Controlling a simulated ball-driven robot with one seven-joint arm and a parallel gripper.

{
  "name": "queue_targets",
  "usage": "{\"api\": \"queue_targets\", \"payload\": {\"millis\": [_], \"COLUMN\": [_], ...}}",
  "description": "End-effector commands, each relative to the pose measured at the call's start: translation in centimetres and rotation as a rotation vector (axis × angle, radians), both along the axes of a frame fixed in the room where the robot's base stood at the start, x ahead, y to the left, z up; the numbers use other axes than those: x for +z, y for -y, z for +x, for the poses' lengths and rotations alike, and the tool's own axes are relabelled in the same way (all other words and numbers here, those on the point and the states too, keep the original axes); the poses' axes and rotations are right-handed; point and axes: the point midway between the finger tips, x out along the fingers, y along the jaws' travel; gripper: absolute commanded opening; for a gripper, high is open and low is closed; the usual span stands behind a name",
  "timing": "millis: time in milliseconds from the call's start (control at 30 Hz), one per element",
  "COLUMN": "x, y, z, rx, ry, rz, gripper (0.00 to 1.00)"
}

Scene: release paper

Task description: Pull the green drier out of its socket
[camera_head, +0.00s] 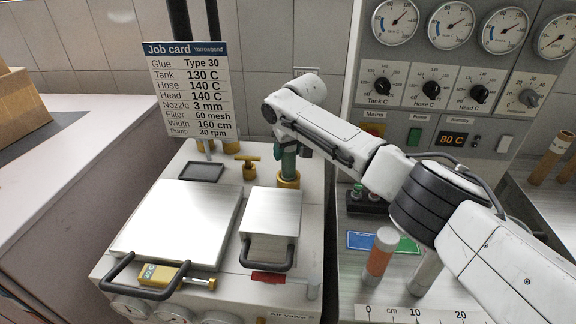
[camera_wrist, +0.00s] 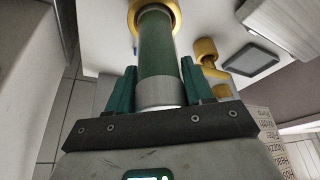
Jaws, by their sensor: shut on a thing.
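The green drier (camera_head: 288,163) stands upright at the back right corner of the white machine in the head view. Its lower end is at the yellow socket (camera_head: 288,181). In the wrist view the green drier (camera_wrist: 156,55) has a silver band, and its far end meets the yellow ring of the socket (camera_wrist: 172,8). I cannot tell how deep it sits in the ring. My gripper (camera_wrist: 152,82) is shut on the drier, with a green finger on each side. In the head view my gripper (camera_head: 290,150) is partly hidden by my arm.
A yellow valve handle (camera_head: 248,163) stands just left of the socket. A dark square pad (camera_head: 201,171) and two metal lids with handles, a large one (camera_head: 175,222) and a small one (camera_head: 270,212), cover the machine top. The job card (camera_head: 188,90) stands behind. The control panel (camera_head: 440,80) is at right.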

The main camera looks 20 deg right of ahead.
Motion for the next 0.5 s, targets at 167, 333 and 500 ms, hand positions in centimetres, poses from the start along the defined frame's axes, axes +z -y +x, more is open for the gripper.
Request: {"api": "queue_targets", "payload": {"millis": [167,333,500], "x": [1.2,1.9,2.7], "y": [0.0,0.0,0.0], "z": [0.0,0.0,0.0], "rx": [0.001,0.0,0.001], "ry": [0.002,0.002,0.001], "rz": [0.0,0.001,0.0], "gripper": [0.12,0.12,0.12]}}
